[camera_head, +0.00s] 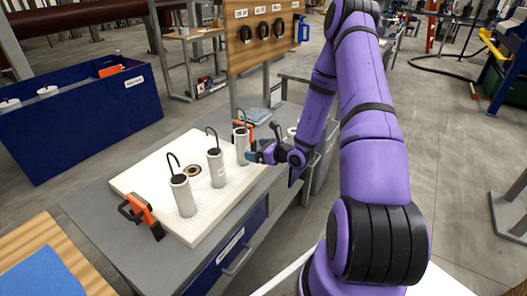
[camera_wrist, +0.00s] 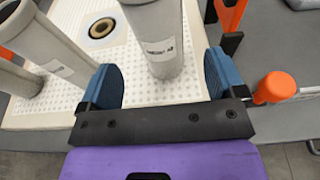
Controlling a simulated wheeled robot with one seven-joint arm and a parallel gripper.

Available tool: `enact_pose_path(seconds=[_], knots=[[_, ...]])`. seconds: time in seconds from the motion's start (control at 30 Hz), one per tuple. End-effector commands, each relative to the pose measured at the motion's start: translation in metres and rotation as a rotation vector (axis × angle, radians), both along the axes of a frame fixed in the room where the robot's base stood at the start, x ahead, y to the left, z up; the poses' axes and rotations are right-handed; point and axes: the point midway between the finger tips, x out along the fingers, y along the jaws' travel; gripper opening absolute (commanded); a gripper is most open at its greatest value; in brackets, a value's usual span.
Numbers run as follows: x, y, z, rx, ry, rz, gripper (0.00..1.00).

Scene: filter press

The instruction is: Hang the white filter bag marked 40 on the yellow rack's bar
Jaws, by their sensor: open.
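Several pale filter bags with black loop handles stand upright on a white perforated tray. In the head view they are a front bag (camera_head: 182,196), a middle bag (camera_head: 216,168) and a rear bag (camera_head: 241,147). My gripper (camera_head: 257,148) is beside the rear bag. In the wrist view my gripper (camera_wrist: 160,80) is open, its blue fingers on either side of a bag (camera_wrist: 152,35). That bag's label is too blurred to read, so I cannot tell which is marked 40. I cannot make out the yellow rack's bar for sure.
The white tray (camera_head: 130,182) has orange-and-black clamps, one at its front left (camera_head: 142,214), and a round hole (camera_head: 193,171). A blue bin (camera_head: 85,118) stands at left. A wooden board (camera_head: 262,35) with black rings rises behind. A yellow part (camera_head: 495,44) shows far right.

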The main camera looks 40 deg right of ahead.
Motion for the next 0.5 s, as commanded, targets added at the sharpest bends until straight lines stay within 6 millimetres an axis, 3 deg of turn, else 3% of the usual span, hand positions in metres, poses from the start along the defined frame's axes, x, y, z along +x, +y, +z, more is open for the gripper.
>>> enact_pose_path(seconds=[0.5], knots=[[0.048, 0.018, -0.013, 0.0, 0.0, 0.002, 0.89]])
